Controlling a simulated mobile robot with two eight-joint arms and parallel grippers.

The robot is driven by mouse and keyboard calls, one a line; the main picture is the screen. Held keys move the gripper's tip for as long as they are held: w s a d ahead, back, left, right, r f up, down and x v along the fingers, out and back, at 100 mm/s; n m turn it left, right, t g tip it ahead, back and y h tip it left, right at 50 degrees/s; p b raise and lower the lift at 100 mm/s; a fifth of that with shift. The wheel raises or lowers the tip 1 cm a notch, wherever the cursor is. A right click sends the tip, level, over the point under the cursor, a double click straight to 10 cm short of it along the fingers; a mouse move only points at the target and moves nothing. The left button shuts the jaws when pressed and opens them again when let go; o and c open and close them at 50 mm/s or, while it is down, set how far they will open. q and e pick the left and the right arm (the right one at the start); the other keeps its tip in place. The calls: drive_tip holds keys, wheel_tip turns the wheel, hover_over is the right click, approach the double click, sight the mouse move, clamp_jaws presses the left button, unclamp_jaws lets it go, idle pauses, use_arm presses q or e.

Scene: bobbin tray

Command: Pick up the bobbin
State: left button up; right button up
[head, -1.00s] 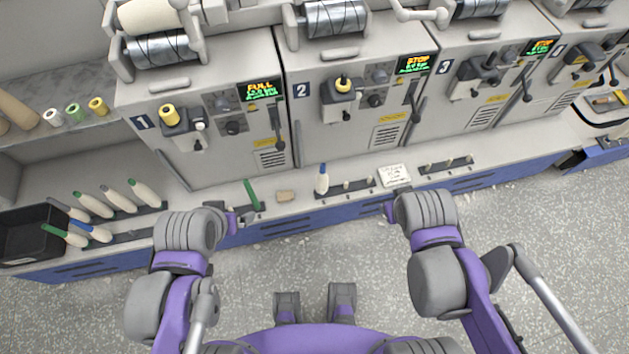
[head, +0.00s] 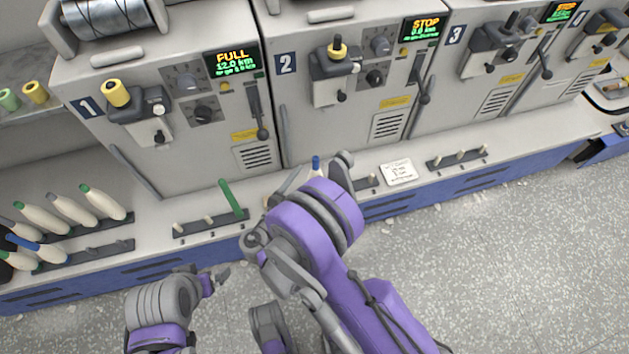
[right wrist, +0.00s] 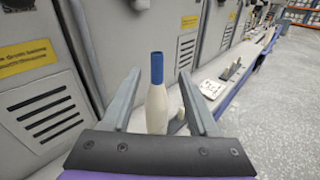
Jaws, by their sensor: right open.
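A white bobbin with a blue top (head: 316,163) stands upright on the ledge in front of machine 2. My right arm hides most of its body in the head view. In the right wrist view the bobbin (right wrist: 157,110) stands in line with the gap between the fingers of my right gripper (right wrist: 159,74). That gripper is open, with a finger to each side of the bobbin in the picture. I cannot tell how far the bobbin is from the fingers. My left gripper (head: 216,279) is low at the lower left, away from the bobbin; its jaws are too small to read.
Several white bobbins with green or blue tips (head: 72,210) stand at the left. A peg strip with a green stick (head: 232,197) is left of my right arm. A white card (head: 398,172) and another peg strip (head: 458,160) lie to the right. Machine fronts (head: 350,120) rise behind the ledge.

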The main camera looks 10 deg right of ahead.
drive_tip(key=shift+n+t, duration=0.4)
drive_tip(key=shift+n, duration=0.2)
drive_tip(key=w, duration=0.1)
drive_tip(key=w+d+f, duration=0.1)
drive_tip(key=w+d, duration=0.1)
drive_tip(key=shift+w+d+f+b, duration=0.2)
drive_tip(key=shift+w+f+b, duration=0.05)
drive_tip(key=shift+w+b, duration=0.15)
drive_tip(key=x, duration=0.5)
drive_tip(key=shift+s+d+b, duration=0.15)
drive_tip(key=shift+d+b, duration=0.1)
drive_tip(key=shift+b, duration=0.15)
clamp_jaws()
idle(0.3)
